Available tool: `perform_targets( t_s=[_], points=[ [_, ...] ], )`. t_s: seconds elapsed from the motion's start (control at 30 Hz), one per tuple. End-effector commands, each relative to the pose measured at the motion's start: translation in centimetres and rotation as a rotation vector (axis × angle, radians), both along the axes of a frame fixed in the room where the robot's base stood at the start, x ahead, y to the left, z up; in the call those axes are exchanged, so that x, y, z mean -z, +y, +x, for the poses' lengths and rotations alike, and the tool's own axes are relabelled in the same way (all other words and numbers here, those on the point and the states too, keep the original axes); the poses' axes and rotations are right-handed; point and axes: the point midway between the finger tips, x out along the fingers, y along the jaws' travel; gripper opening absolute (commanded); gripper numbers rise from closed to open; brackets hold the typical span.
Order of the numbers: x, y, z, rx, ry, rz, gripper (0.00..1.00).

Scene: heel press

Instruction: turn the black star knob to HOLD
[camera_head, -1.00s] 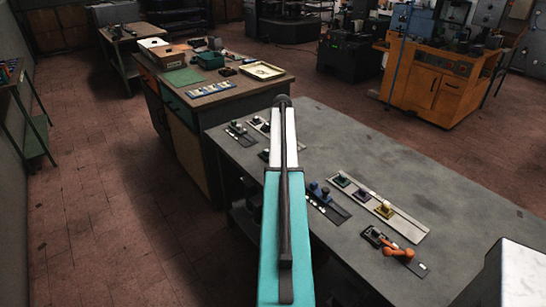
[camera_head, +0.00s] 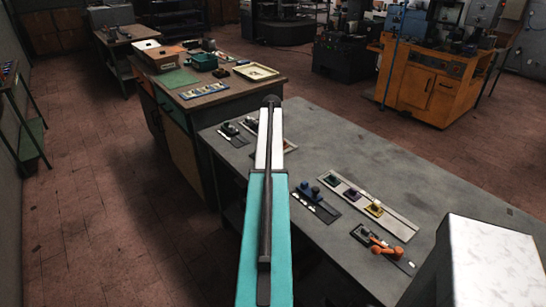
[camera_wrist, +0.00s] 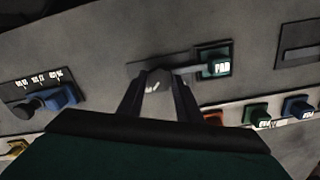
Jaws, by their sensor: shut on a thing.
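In the wrist view my gripper (camera_wrist: 157,92) points at the grey bench top, its two dark fingers on either side of a dark, rounded knob (camera_wrist: 157,80) with a pale mark on it. I take this for the black star knob; its star shape and any HOLD mark cannot be made out. In the head view my own arm hides the gripper and the knob.
The grey bench (camera_head: 330,130) carries several control plates. A blue control (camera_head: 309,192), a pale plate with several coloured controls (camera_head: 400,225) and an orange-handled control (camera_head: 387,250) lie right of my arm. A white box (camera_head: 490,262) stands at the right front.

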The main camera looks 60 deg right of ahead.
Motion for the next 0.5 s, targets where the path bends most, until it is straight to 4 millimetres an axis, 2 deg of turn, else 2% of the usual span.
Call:
perform_targets(
  t_s=[0.2,0.23,0.3,0.33,0.5],
  points=[
    [0.06,-0.15,-0.66,0.009,0.000,0.006,0.00],
    [0.07,-0.18,-0.72,0.010,0.000,0.006,0.35],
    [0.07,-0.25,-0.83,0.011,0.000,0.006,0.47],
    [0.07,-0.30,-0.86,0.012,0.000,0.006,0.51],
    [0.06,-0.45,-0.96,0.013,-0.001,0.005,0.51]
  ],
)
